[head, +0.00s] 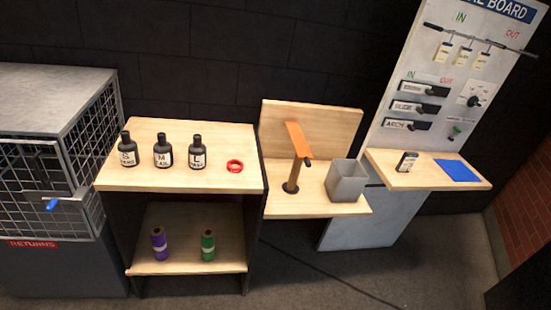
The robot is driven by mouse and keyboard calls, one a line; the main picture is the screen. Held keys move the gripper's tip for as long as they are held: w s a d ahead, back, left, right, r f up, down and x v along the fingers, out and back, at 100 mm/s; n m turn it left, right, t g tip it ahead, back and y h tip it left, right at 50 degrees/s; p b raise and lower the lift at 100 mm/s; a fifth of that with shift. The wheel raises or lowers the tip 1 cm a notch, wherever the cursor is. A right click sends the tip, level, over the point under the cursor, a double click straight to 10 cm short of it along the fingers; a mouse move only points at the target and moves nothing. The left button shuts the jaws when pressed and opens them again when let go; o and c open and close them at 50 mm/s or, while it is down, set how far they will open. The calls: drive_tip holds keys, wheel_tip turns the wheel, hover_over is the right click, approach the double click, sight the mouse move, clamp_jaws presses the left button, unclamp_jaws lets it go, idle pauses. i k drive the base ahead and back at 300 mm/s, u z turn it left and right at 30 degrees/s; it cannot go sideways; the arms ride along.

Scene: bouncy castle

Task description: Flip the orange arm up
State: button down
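The orange arm (298,139) is a flat orange bar on top of a short orange-brown post (293,173). The post rises from a dark round base on a low wooden stand (310,206) with an upright wooden back panel. The arm slants, its far end higher in the picture and its near end beside a small dark tip at the right. I cannot tell how it is hinged. My gripper does not show in the head view, so its state and its distance to the arm are hidden.
A grey open bin (346,180) stands right of the post. Left, a wooden shelf unit (215,179) holds black bottles, a red ring and two spools. A wire cage (60,190) stands far left, a white board (440,90) right. A cable crosses the open floor in front.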

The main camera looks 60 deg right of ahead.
sight(302, 149)
drive_tip(key=z, duration=0.25)
drive_tip(key=i, duration=0.95)
drive_tip(key=z, duration=0.6)
